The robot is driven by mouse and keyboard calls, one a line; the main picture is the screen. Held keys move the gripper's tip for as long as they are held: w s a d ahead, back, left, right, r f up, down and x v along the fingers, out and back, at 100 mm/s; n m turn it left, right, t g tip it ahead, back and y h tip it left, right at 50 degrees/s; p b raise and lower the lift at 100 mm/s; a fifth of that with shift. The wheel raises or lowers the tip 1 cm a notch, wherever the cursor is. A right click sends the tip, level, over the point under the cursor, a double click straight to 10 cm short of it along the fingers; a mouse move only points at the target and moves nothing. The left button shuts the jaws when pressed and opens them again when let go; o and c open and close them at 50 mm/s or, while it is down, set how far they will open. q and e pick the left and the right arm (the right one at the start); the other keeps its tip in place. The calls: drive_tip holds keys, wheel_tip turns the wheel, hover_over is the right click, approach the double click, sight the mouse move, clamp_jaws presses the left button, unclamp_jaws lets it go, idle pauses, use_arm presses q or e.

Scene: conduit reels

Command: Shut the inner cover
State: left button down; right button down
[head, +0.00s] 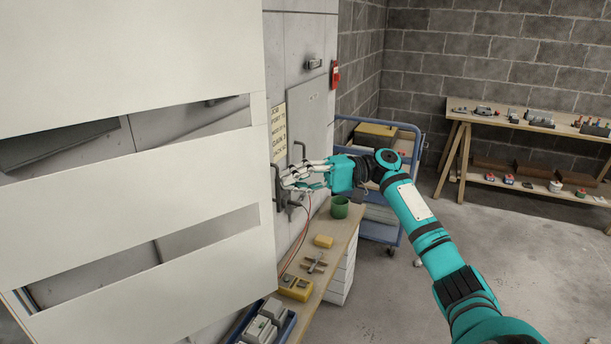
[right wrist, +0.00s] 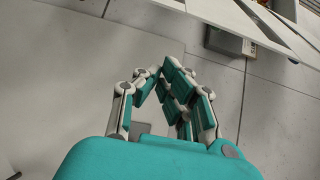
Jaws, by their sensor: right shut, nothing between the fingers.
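A large pale slotted door (head: 150,210) stands open across the left of the head view. Behind it is a grey cabinet face with a flat grey panel (head: 308,115) that has a dark handle; I cannot tell for certain which of these is the inner cover. My right gripper (head: 290,180) is beside a dark handle (head: 278,190) at the cabinet's edge; whether it touches is unclear. In the right wrist view the gripper (right wrist: 160,75) has its fingers together, empty, over a plain pale surface. My left gripper is not in view.
Below my right gripper, a narrow bench (head: 325,285) holds a green cup (head: 340,207), a yellow block (head: 323,241) and a blue tray (head: 240,335). A blue cart (head: 415,150) stands behind my right arm. A wooden workbench (head: 540,123) is at the back right. Open floor lies between.

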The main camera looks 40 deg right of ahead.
drive_tip(key=a+p, duration=0.1)
drive_tip(key=a, duration=0.1)
drive_tip(key=s+a+p, duration=0.1)
drive_tip(key=a+p, duration=0.1)
drive_tip(key=a, duration=0.1)
drive_tip(key=shift+s+a, duration=0.15)
drive_tip(key=shift+a, duration=0.15)
drive_tip(key=shift+f, duration=0.1)
drive_tip(key=shift+p, duration=0.3)
